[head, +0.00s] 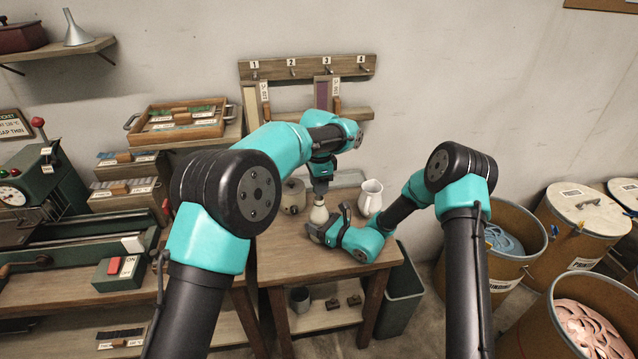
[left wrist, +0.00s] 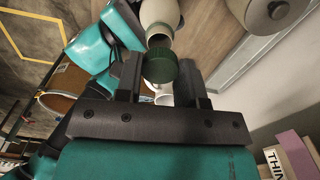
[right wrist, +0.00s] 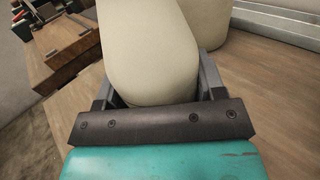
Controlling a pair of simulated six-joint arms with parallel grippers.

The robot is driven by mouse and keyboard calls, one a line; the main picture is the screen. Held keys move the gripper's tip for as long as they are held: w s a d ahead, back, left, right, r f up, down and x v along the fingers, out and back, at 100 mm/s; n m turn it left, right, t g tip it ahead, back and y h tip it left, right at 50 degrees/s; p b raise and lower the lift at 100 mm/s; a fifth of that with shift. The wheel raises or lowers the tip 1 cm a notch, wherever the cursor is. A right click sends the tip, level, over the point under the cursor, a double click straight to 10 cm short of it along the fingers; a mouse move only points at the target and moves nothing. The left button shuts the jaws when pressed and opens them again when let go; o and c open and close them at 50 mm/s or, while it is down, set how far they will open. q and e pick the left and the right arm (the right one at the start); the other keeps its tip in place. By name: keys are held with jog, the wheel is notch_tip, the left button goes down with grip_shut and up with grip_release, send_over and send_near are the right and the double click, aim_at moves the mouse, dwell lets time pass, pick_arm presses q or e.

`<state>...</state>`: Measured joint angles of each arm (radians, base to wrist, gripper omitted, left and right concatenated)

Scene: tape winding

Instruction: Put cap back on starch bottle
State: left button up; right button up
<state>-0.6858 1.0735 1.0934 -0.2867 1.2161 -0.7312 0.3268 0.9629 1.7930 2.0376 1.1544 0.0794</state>
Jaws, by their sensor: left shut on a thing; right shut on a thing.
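The starch bottle (head: 319,214) is cream and stands on the small wooden table; it fills the middle of the right wrist view (right wrist: 150,50). My right gripper (head: 322,232) is shut around its lower body. The green cap (left wrist: 160,66) is between the fingers of my left gripper (left wrist: 160,80), which is shut on it. In the left wrist view the cap is right at the bottle's neck (left wrist: 159,36), close to its mouth; I cannot tell whether they touch. In the head view my left gripper (head: 320,190) points down from above the bottle and hides the cap.
A white jug (head: 370,196) stands to the right. A wooden peg rack (head: 307,68) is on the wall behind. The table's front edge is close to my right gripper.

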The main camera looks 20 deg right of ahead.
pick_arm(q)
jog(key=shift+f, duration=0.5)
jog(key=shift+f, duration=0.1)
jog(key=shift+f, duration=0.8)
jog(key=shift+f, duration=0.55)
dwell(0.6)
pick_arm(e)
grip_shut()
pick_arm(q)
jog(key=m, duration=2.6)
